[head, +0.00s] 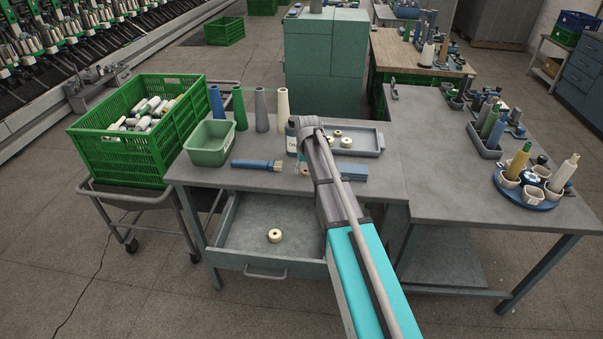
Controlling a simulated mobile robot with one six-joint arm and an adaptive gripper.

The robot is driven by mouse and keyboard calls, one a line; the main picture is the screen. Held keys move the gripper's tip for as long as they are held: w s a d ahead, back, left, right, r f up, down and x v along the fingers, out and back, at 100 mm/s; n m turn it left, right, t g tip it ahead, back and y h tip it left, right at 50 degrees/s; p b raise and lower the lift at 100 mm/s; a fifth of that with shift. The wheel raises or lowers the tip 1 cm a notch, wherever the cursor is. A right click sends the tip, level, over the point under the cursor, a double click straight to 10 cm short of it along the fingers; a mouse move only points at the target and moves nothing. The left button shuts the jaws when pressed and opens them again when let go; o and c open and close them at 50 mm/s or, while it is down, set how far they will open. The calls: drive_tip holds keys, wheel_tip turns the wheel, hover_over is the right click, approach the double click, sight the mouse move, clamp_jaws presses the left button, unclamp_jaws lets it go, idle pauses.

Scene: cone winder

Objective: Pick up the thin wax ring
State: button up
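Several cream rings are in the head view. Two lie in the grey tray (371,149) on the table: one farther back (337,133) and one nearer (346,142). A thicker-looking ring (275,236) lies in the open drawer (240,225) under the tabletop. Which ring is the thin one is unclear from here. My arm reaches over the table and covers part of the tray. My gripper cannot be made out behind it.
A green crate (120,155) of bobbins is far left. A round blue carrier (535,188) holds cups and cones at right.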

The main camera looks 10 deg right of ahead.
drive_tip(key=c, duration=0.3)
drive_tip(key=shift+r, duration=0.1)
wheel_tip(320, 180, up, 3)
drive_tip(key=p, duration=0.3)
drive_tip(key=shift+s+d+r+p, duration=4.9)
drive_tip(key=shift+d+p, duration=0.1)
